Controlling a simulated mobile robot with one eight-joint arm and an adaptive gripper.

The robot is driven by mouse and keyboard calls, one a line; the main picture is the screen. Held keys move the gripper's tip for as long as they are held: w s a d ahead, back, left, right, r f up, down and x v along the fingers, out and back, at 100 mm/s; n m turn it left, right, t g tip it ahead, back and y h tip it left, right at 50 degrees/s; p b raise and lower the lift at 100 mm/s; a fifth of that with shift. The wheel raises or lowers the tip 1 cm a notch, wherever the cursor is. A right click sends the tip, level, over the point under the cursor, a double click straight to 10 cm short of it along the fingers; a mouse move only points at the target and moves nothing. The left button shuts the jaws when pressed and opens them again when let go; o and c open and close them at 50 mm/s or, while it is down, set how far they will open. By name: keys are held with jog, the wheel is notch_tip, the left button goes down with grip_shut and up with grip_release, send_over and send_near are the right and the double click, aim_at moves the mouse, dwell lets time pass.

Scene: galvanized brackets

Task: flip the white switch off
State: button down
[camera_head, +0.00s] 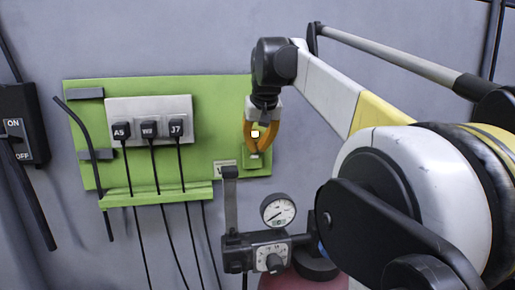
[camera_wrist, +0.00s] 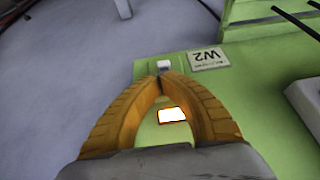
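A small white switch (camera_wrist: 165,65) shows on a green plate just beyond my fingertips in the wrist view. In the head view a small pale part, likely the switch (camera_head: 254,156), shows just under the fingertips. My gripper (camera_wrist: 162,80) has orange fingers that curve in until their tips nearly meet. It looks shut, with nothing clearly held. In the head view my gripper (camera_head: 254,151) is in front of the green panel's right end. I cannot tell whether the tips touch the switch. A bright white rectangle (camera_wrist: 172,115) shows between the fingers.
The green panel (camera_head: 222,110) carries a W2 label (camera_wrist: 208,59) beside the switch and a grey socket block (camera_head: 150,107) with several black plugs and hanging cables. A gauge (camera_head: 278,210) stands below. A black ON/OFF lever box (camera_head: 28,120) is far left.

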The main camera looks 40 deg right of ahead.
jog(key=shift+s, duration=0.15)
jog(key=shift+s+a+f+t+h+b, duration=0.1)
jog(key=shift+s+f+t+h+b, duration=0.15)
jog(key=shift+t+b, duration=0.4)
jog(key=shift+s+a+f+t+h+b, duration=0.15)
jog(key=shift+t+h+b, duration=0.2)
jog(key=shift+t+b, duration=0.25)
jog(key=shift+s+f+t+b, duration=0.1)
jog(key=shift+f+t+b, duration=0.05)
jog(key=shift+t+b, duration=0.4)
jog(key=shift+s+a+f+t+h+b, duration=0.1)
jog(key=shift+f+t+h+b, duration=0.1)
jog(key=shift+t+h+b, duration=0.3)
jog(key=shift+s+a+f+t+h+b, duration=0.15)
jog(key=shift+t+h+b, duration=0.15)
jog(key=shift+t+b, duration=0.25)
dwell(0.4)
jog(key=shift+w+d+r, duration=0.1)
jog(key=shift+w+d, duration=0.05)
jog(key=shift+w+d+r+p, duration=0.3)
jog(key=shift+w+p, duration=0.15)
jog(key=shift+w, duration=0.15)
